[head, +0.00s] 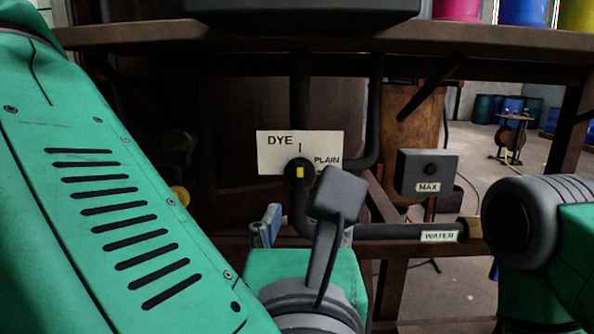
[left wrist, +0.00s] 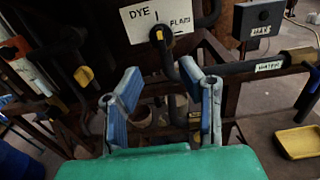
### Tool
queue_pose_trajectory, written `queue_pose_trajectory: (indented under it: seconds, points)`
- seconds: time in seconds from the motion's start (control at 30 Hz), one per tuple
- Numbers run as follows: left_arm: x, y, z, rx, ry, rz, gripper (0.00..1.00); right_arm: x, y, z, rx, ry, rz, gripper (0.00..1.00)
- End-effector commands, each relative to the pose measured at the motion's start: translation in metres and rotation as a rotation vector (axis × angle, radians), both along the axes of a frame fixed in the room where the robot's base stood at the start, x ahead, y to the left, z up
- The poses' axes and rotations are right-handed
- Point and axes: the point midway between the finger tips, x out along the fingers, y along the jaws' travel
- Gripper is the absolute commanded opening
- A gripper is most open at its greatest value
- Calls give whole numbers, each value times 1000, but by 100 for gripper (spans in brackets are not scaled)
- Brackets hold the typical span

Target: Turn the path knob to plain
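The path knob (head: 299,171) is dark with a yellow mark, set at the lower edge of a white plate (head: 272,158) reading DYE at upper left and PLAIN at right. The yellow mark looks upright, in line with a short tick above it. The left wrist view also shows the knob (left wrist: 160,36) and plate (left wrist: 139,30). My left gripper (left wrist: 160,72) is open, its blue-padded fingers apart with nothing between them. It is below the knob and not touching it. In the head view the left gripper (head: 308,222) is partly hidden by its own dark link. My right gripper is out of view.
A grey box (head: 428,166) marked MAX stands right of the plate. A pipe labelled WATER (head: 440,236) runs below it. A yellow knob (head: 181,196) sits at left. A wooden shelf (head: 150,35) crosses above. A yellow tray (left wrist: 298,142) lies at right.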

Motion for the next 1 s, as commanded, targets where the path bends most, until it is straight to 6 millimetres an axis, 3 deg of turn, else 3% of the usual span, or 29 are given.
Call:
queue_pose_trajectory:
  seconds: [0.37,0.7,1.0]
  points:
    - [54,3,0,-2,10,4,34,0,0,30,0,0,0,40]
    - [116,2,0,3,1,3,34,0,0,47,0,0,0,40]
    - [136,1,-2,3,2,0,34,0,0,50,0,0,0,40]
